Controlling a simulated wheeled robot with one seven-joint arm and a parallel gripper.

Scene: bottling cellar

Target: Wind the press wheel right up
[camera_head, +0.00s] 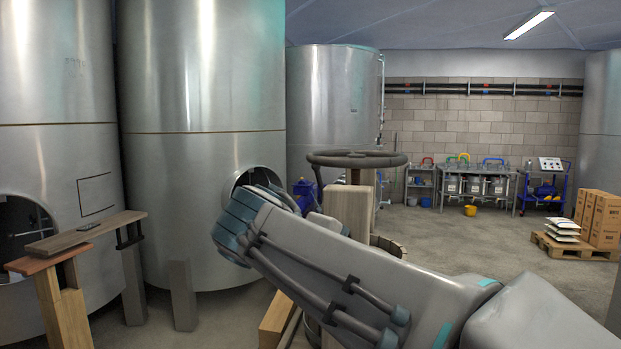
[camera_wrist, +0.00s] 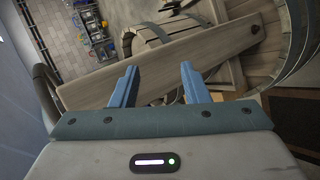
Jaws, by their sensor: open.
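The press wheel (camera_head: 357,158) is a dark, flat, spoked wheel lying level on top of a thick wooden post (camera_head: 348,208) in the head view. My arm crosses in front of the lower press, hiding much of it. My gripper (camera_wrist: 158,75) is open and empty in the wrist view, its two blue fingers apart. A pale wooden beam (camera_wrist: 165,62) lies across the view beyond the fingertips; I cannot tell whether they touch it. A dark curved bar (camera_wrist: 43,88) at the left may be part of the wheel's rim. The fingers are hidden in the head view.
Tall steel tanks (camera_head: 200,90) stand at the left and behind. A wooden plank bench (camera_head: 85,232) is at the lower left. A pallet with boxes (camera_head: 598,218) stands at the right, a work table (camera_head: 475,177) at the back. The floor between is open.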

